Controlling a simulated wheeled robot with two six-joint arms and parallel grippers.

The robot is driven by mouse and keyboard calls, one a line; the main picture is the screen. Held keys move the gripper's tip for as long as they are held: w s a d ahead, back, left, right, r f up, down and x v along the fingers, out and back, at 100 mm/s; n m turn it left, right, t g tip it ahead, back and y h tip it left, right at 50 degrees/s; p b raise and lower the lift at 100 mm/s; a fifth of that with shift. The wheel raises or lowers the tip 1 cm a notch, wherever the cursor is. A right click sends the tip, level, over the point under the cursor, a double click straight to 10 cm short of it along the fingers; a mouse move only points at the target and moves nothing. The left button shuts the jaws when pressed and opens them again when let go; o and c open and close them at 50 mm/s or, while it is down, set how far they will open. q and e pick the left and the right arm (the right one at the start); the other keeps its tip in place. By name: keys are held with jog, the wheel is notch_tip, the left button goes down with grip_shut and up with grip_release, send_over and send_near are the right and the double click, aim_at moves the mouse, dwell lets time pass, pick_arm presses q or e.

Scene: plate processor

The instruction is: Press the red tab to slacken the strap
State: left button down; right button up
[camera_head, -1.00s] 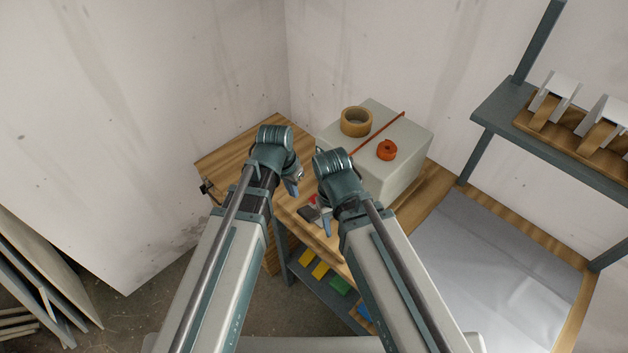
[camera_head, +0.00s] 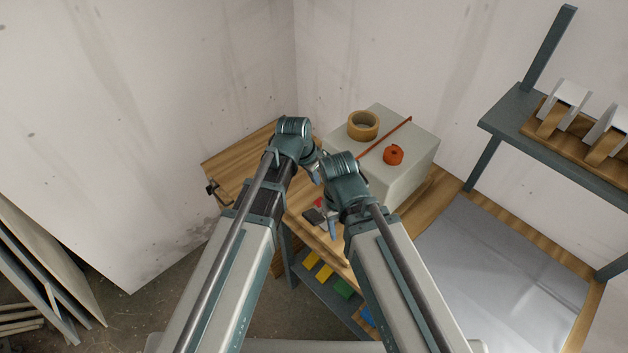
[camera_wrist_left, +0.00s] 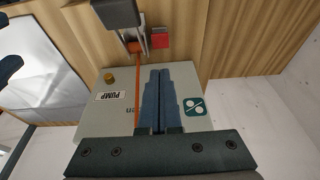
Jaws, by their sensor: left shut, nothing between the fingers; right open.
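A red tab (camera_wrist_left: 160,38) sits beside a dark grey buckle block (camera_wrist_left: 118,12) on the wooden bench in the left wrist view. In the head view the red tab (camera_head: 318,202) shows small between my arms, near the dark block (camera_head: 314,215). An orange strap (camera_wrist_left: 137,75) runs from the buckle over the grey box (camera_wrist_left: 90,112); the strap (camera_head: 385,140) also crosses the box top in the head view. My left gripper (camera_wrist_left: 155,71) is shut and empty, its tips short of the red tab and apart from it in the picture.
A shelf (camera_head: 555,140) with wooden holders stands at right. A pale sheet (camera_head: 500,270) covers the right bench. Coloured blocks (camera_head: 325,272) lie on a low shelf.

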aim_at(319, 204)
pick_arm(q)
jog(key=b+x, duration=0.6)
jog(key=x, duration=0.1)
jog(key=b+x, duration=0.4)
jog(key=shift+s+a+f, duration=0.2)
jog(key=shift+s+a, duration=0.05)
pick_arm(e)
notch_tip(319, 204, down, 11)
jog(key=shift+f, duration=0.1)
pick_arm(q)
jog(key=shift+f+b, duration=0.3)
jog(key=shift+b, duration=0.1)
pick_arm(e)
jog(key=shift+f, duration=0.25)
